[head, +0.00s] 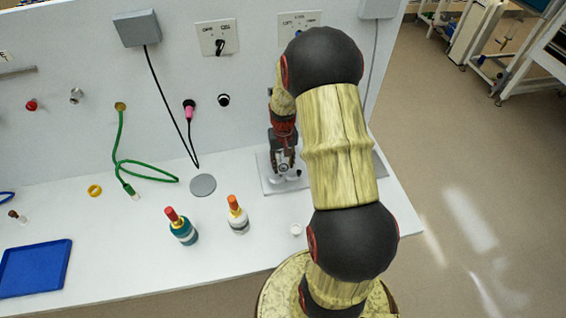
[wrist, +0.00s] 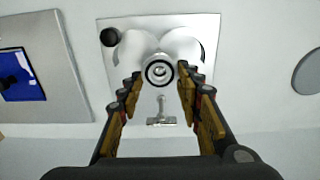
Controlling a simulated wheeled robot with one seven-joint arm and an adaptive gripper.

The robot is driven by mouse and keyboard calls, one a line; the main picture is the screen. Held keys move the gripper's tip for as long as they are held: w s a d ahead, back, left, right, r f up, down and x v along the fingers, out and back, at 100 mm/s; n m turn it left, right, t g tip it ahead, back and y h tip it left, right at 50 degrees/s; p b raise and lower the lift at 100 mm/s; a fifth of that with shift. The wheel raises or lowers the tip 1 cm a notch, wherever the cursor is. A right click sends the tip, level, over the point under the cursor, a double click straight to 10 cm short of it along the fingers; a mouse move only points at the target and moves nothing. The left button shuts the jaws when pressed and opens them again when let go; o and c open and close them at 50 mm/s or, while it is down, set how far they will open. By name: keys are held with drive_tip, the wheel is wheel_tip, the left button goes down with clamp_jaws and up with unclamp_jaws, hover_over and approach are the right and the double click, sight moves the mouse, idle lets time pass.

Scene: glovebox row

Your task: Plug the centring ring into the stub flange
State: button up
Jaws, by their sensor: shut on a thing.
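My gripper (wrist: 160,80) points down at a fitting on a square metal plate (wrist: 118,78). A round dark-rimmed ring with a bright metal centre (wrist: 160,70), seemingly the centring ring, shows between the fingertips, and my gripper is shut on it. The stub flange is hard to tell apart behind the ring; whether they touch cannot be seen. White rounded parts lie behind it, and a small metal clamp piece (wrist: 160,118) lies beside it. In the head view my gripper (head: 284,158) is low over the plate (head: 268,182), close to a metal fitting (head: 287,173); my arm hides part of this area.
The wall with ports stands close behind.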

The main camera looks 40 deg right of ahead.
sight(284, 172)
drive_tip(key=shift+f, duration=0.1)
drive_tip(key=o, duration=0.9)
drive_tip(key=shift+o, duration=0.5)
wheel_tip(284, 172, up, 12)
drive_tip(key=s+a+r+n+t+b, duration=0.1)
drive_tip(key=s+a+r+n+t, duration=0.1)
drive_tip(key=s+a+r, duration=0.3)
drive_tip(key=s+a+r+n+t+b, duration=0.1)
drive_tip(key=s+a+r, duration=0.4)
drive_tip(key=a, duration=0.8)
drive_tip(key=s+a+r+n+t+b, duration=0.2)
drive_tip(key=s+a+r, duration=0.3)
drive_tip(key=a, duration=0.4)
drive_tip(key=shift+a+r+n+t, duration=0.15)
drive_tip(key=shift+r+n+t, duration=0.15)
drive_tip(key=shift+r+n, duration=0.35)
